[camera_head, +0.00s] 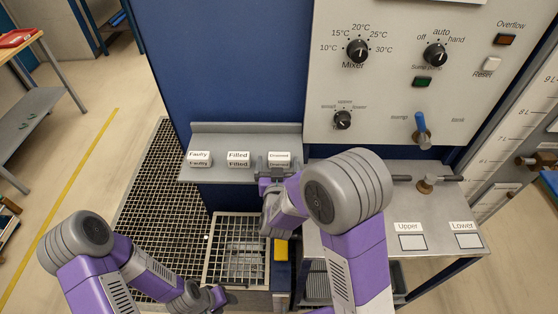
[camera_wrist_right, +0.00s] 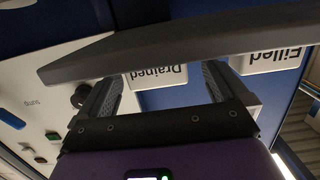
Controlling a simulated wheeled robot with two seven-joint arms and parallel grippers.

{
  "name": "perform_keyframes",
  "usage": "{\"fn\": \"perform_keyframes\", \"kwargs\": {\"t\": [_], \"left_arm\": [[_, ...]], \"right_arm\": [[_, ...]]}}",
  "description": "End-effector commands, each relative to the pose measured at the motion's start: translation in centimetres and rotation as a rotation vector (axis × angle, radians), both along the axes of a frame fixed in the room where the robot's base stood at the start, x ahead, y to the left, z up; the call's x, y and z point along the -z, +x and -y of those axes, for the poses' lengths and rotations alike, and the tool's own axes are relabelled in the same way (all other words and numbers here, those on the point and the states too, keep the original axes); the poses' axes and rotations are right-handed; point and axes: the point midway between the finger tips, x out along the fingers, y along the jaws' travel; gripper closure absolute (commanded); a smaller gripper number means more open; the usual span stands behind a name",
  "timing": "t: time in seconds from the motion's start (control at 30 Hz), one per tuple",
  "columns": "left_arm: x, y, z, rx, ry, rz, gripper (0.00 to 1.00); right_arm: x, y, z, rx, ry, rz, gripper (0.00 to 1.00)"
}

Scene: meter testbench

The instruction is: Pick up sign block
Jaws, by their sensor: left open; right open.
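Three white sign blocks stand in a row on a grey shelf (camera_head: 220,174): Faulty (camera_head: 199,158), Filled (camera_head: 238,158) and Drained (camera_head: 279,156). My right gripper (camera_head: 276,172) is open at the front of the Drained block, partly covering it in the head view. In the right wrist view the Drained block (camera_wrist_right: 157,75) appears upside down, between the two open fingers (camera_wrist_right: 160,90). Whether the fingers touch it cannot be told. The Filled block (camera_wrist_right: 268,60) is to the right there. My left gripper (camera_head: 216,298) is open and low, away from the blocks.
A grey panel (camera_head: 390,90) with knobs and a blue-handled lever (camera_head: 421,130) rises right of the shelf. A bench (camera_head: 440,215) with Upper and Lower labels stands at the right. A floor grating (camera_head: 150,215) lies left of the shelf.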

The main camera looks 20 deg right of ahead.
Motion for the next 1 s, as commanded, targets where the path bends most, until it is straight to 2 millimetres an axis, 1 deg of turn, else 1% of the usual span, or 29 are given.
{"fn": "perform_keyframes", "kwargs": {"t": [0.13, 0.27, 0.37, 0.57, 0.9, 0.93, 1.0], "left_arm": [[0.1, 0.0, 0.0, 0.000, 0.000, 0.000, 0.52], [0.2, 0.0, 0.0, 0.000, 0.000, 0.000, 0.52], [0.2, 0.0, 0.0, 0.000, 0.000, 0.000, 0.52], [0.2, 0.0, 0.0, 0.000, 0.000, 0.000, 0.52], [0.2, 0.0, 0.0, 0.000, 0.000, 0.000, 0.52], [0.2, 0.0, 0.0, 0.000, 0.000, 0.000, 0.52], [0.2, 0.0, 0.0, 0.000, 0.000, 0.000, 0.52]], "right_arm": [[0.6, 2.1, 1.1, 0.002, 0.000, 0.000, 0.00], [0.8, 3.6, 1.5, 0.001, 0.000, 0.000, 0.00], [0.8, 4.0, 1.6, 0.000, -0.001, -0.001, 0.00], [0.8, 4.0, 1.6, -0.001, -0.001, 0.000, 0.00], [0.8, 4.0, 1.6, -0.001, 0.000, 0.000, 0.52], [0.8, 4.0, 1.6, -0.001, 0.000, 0.000, 0.56], [0.8, 4.0, 1.5, -0.001, 0.000, 0.000, 0.56]]}}
